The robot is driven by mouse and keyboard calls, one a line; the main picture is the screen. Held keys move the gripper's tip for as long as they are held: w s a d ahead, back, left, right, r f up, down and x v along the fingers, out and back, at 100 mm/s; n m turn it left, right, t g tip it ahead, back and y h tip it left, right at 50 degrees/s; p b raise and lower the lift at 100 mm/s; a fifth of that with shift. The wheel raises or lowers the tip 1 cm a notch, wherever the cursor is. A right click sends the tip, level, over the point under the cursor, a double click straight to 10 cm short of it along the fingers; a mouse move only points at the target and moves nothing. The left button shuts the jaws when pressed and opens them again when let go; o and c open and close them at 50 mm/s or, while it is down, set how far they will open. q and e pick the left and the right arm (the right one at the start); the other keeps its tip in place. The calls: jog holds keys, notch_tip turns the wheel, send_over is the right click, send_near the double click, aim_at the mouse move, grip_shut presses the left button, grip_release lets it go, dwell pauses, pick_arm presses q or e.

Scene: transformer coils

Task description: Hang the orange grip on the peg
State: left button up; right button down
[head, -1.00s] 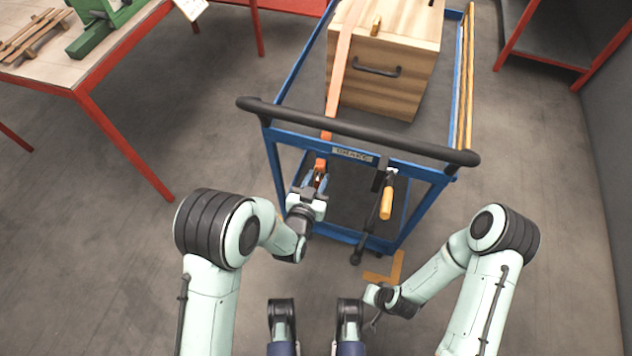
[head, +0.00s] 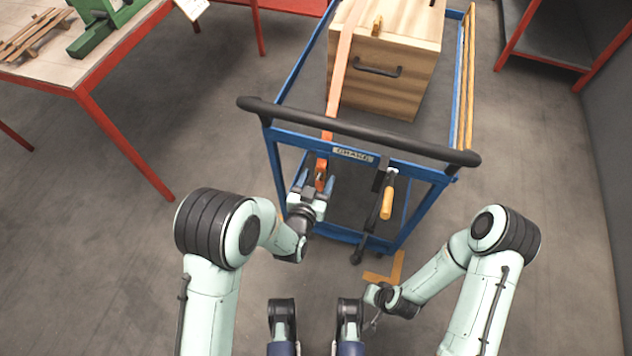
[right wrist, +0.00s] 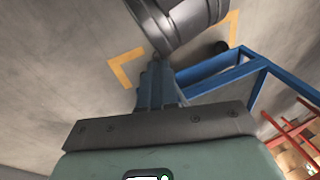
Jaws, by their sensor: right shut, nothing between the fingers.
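The orange grip (head: 321,176) is at the lower end of an orange strap (head: 340,72), just below the cart's black push handle. It is against or close to the blue end frame. I cannot make out the peg; the grip and fingers cover that spot. My right gripper (head: 373,320) is low at the right, away from the cart. In the right wrist view its fingers (right wrist: 155,82) are shut and empty.
The blue cart (head: 430,188) carries a wooden box (head: 395,88). A clamp with a yellow-orange handle (head: 387,203) hangs on its near end, right of my left gripper. A red-legged table (head: 125,150) stands at left. Floor in front is clear.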

pick_arm(q)
jog(key=p+v, duration=0.3)
jog(key=v, duration=1)
jog(key=shift+s+p, duration=0.15)
jog(key=shift+p, duration=0.25)
pick_arm(e)
jog(key=s+a+r+g+y, duration=0.1)
jog(key=s+a+r+g, duration=0.1)
jog(key=s, duration=0.4)
notch_tip(320, 180, up, 3)
jog(key=shift+a+f+n, duration=0.2)
jog(key=shift+a+n, duration=0.1)
jog(key=shift+a, duration=0.15)
pick_arm(q)
jog(key=shift+a, duration=0.15)
